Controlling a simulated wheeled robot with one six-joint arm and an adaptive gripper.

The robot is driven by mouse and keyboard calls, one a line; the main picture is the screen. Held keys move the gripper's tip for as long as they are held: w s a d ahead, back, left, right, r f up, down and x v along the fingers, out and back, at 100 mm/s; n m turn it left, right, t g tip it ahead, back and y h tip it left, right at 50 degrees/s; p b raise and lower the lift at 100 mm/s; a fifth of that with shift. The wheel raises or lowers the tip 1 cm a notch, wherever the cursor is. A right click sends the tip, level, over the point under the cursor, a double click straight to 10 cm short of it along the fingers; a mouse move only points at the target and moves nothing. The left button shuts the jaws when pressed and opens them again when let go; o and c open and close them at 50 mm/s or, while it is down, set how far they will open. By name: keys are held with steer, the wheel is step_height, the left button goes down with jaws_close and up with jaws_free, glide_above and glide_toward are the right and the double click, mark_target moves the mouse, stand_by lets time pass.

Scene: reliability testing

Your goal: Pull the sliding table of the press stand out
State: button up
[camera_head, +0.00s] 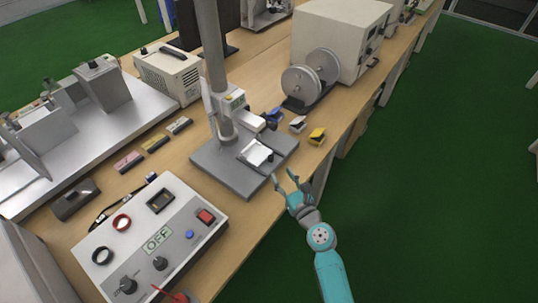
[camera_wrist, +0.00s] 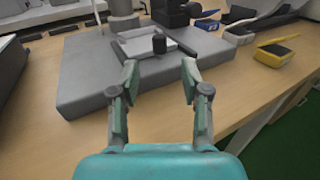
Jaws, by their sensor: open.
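The press stand has a grey base plate (camera_head: 229,172) and an upright column (camera_head: 213,60) on the wooden bench in the head view. Its sliding table (camera_head: 257,153) is a small white plate on the base, below the press head (camera_head: 249,122). In the wrist view the sliding table (camera_wrist: 133,46) lies ahead of the fingers, with a dark knob (camera_wrist: 159,44) at its near side. My gripper (camera_head: 287,181) is open and empty at the bench's front edge, in front of the base. In the wrist view my gripper (camera_wrist: 158,80) has its fingertips apart, short of the knob.
A control box marked OFF (camera_head: 152,238) stands left of the stand. A yellow item (camera_head: 317,136) and a white item (camera_head: 298,124) lie right of it. A machine with round discs (camera_head: 304,85) stands behind them. The green floor in front of the bench is clear.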

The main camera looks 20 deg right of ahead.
mark_target(272, 160)
steer(key=w, duration=0.3)
steer(key=w+a, duration=0.1)
steer(key=w, duration=0.5)
steer(key=shift+a, duration=0.2)
steer(key=shift+s, duration=0.1)
jaws_close()
